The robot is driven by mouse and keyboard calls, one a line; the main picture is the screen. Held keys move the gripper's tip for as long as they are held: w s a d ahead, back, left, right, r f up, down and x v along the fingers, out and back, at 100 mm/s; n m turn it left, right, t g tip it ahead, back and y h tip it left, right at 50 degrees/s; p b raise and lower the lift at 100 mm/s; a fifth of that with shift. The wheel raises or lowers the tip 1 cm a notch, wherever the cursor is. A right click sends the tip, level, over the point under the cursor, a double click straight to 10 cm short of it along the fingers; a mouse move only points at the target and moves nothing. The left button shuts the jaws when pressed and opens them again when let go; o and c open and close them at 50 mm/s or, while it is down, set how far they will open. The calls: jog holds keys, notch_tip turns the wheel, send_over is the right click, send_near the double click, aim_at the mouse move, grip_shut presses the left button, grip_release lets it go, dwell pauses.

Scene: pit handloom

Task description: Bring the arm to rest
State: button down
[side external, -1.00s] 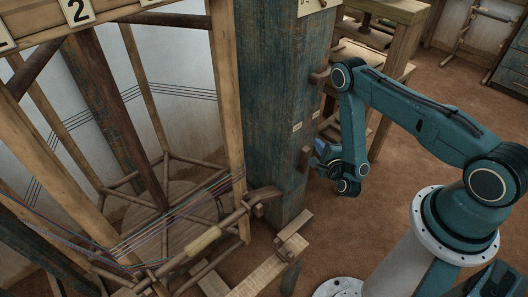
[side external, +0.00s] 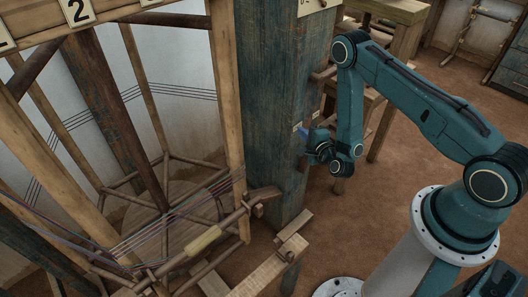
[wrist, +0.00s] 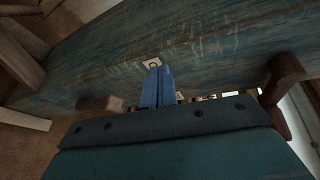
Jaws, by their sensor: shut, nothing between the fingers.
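My gripper (side external: 304,134) is at the right side of the thick blue-green wooden post (side external: 272,100), with my arm bent above it. In the wrist view the two blue fingers (wrist: 157,84) are together with nothing between them. I cannot tell whether the fingertips touch the post.
Wooden pegs stick out of the post, one left of the fingers (wrist: 100,103) and one to the right (wrist: 286,75). The loom frame with coloured threads (side external: 180,212) stands left. A wooden bench (side external: 395,12) is behind my arm. Brown floor (side external: 400,180) lies open below.

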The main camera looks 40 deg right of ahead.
jog(key=w+a+r+n+y, duration=0.3)
jog(key=a+r+n, duration=0.1)
jog(key=r, duration=0.3)
jog(key=w+a+r+n+y, duration=0.3)
jog(key=a+r+n, duration=0.1)
jog(key=r, duration=0.2)
jog(key=s+a+r+n+g+y, duration=0.1)
jog(key=s+a+r+n+g, duration=0.1)
jog(key=r+n, duration=0.3)
jog(key=s+a+r+n+g+y, duration=0.1)
jog(key=s+a+r+n, duration=0.15)
jog(key=r, duration=0.45)
jog(key=s+d+r+n+g+h, duration=0.1)
jog(key=s+r+n+g, duration=0.1)
jog(key=s, duration=0.8)
jog(key=s+d+r+n+g+h, duration=0.1)
jog(key=s+r, duration=0.4)
jog(key=s, duration=0.5)
jog(key=s+d+r+n+g+h, duration=0.1)
jog(key=s+r+n+g, duration=0.2)
jog(key=s, duration=0.7)
jog(key=shift+d+r+n, duration=0.3)
jog(key=shift+r+n, duration=0.45)
jog(key=shift+n, duration=0.3)
